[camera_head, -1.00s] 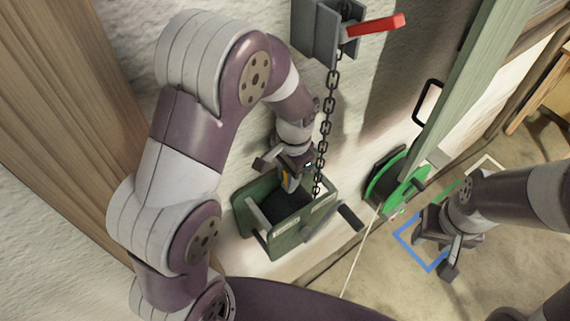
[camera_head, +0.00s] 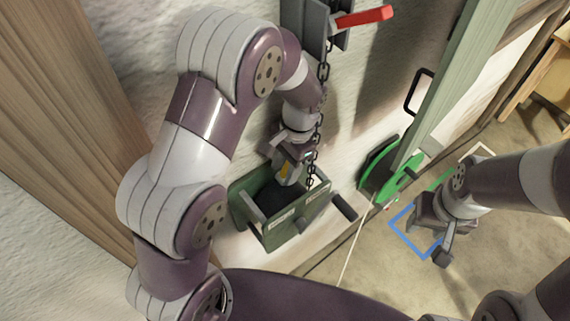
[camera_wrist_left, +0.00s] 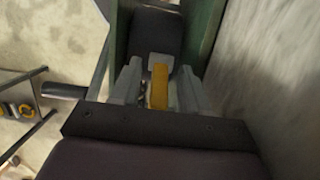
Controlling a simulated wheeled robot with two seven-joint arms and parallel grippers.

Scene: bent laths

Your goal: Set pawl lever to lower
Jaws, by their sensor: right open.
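The green winch box (camera_head: 285,232) is fixed low on the wall, its top open and its inside dark. A small yellow lever-like piece, apparently the pawl lever, shows between my left fingers in the left wrist view (camera_wrist_left: 159,87). My left gripper (camera_head: 286,180) points down into the box; its fingers also show in the left wrist view (camera_wrist_left: 160,92), one on each side of the yellow piece. Whether they touch or grip it is not clear. The lever's lower part is hidden. My right gripper (camera_head: 430,240) is open and empty, away to the right.
A chain (camera_head: 323,70) hangs from the grey wall bracket with a red handle (camera_head: 363,17) and passes close beside my left wrist. A dark crank grip (camera_head: 344,207) juts from the box. A green wheel (camera_head: 380,172) with a cord is to the right. A blue frame outline (camera_head: 401,236) lies near my right gripper.

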